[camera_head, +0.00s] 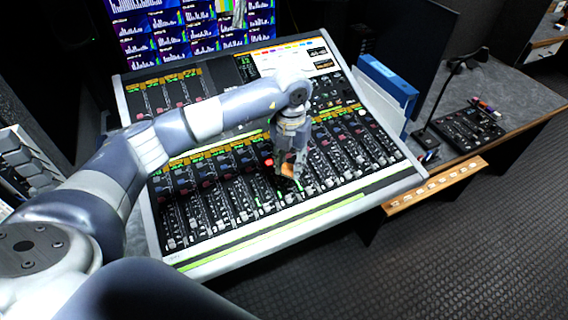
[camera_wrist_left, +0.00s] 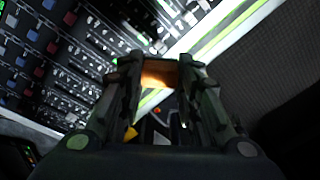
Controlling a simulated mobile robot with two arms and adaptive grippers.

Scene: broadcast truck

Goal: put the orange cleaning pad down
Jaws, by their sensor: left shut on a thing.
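My left gripper (camera_head: 287,168) points down over the middle-right part of the mixing console (camera_head: 282,213). It is shut on the orange cleaning pad (camera_head: 288,170), a small orange piece between the fingertips. In the left wrist view the left gripper (camera_wrist_left: 158,80) has the pad (camera_wrist_left: 159,76) between its two dark fingers, with faders and the console's pale front edge beyond. I cannot tell whether the pad touches the console surface. My right gripper is not in view.
A screen (camera_head: 185,30) stands behind the console. A blue binder (camera_head: 388,82) is to the right. A desk (camera_head: 455,95) on the right bears a small control box (camera_head: 467,129) and a microphone (camera_head: 470,58). A wooden strip with labels (camera_head: 437,186) borders the console.

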